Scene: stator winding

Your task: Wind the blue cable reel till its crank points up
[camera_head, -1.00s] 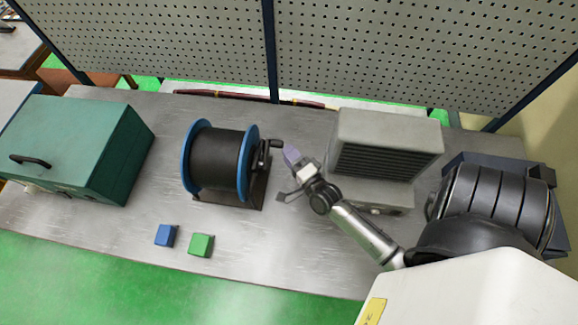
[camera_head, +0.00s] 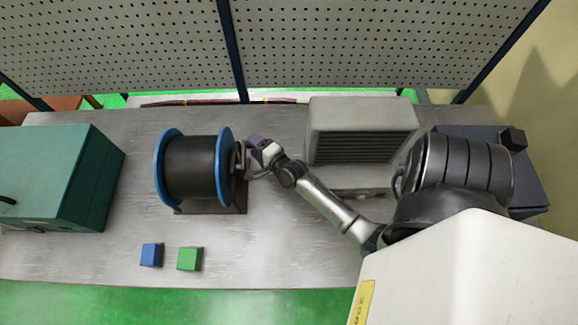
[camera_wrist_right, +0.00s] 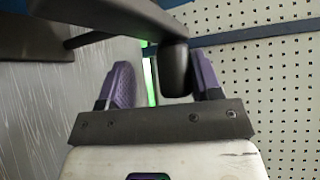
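The blue cable reel (camera_head: 165,190), with blue flanges and a black drum, stands on a dark base on the metal bench. Its dark crank (camera_head: 240,160) is on the right side, partly hidden by my gripper. The crank's direction is hard to tell. My right gripper (camera_head: 258,147) is at the crank. In the right wrist view, the black crank handle (camera_wrist_right: 174,70) stands between the two purple fingers of the gripper (camera_wrist_right: 163,80), nearer the right finger. A gap shows at the left finger, so the gripper is open around the handle. My left gripper is not in view.
A grey vented box (camera_head: 362,115) stands right of the reel, beside my right forearm. A teal box (camera_head: 95,180) is at the left. A blue cube (camera_head: 151,254) and a green cube (camera_head: 189,258) lie in front. A perforated panel (camera_head: 350,45) rises behind the bench.

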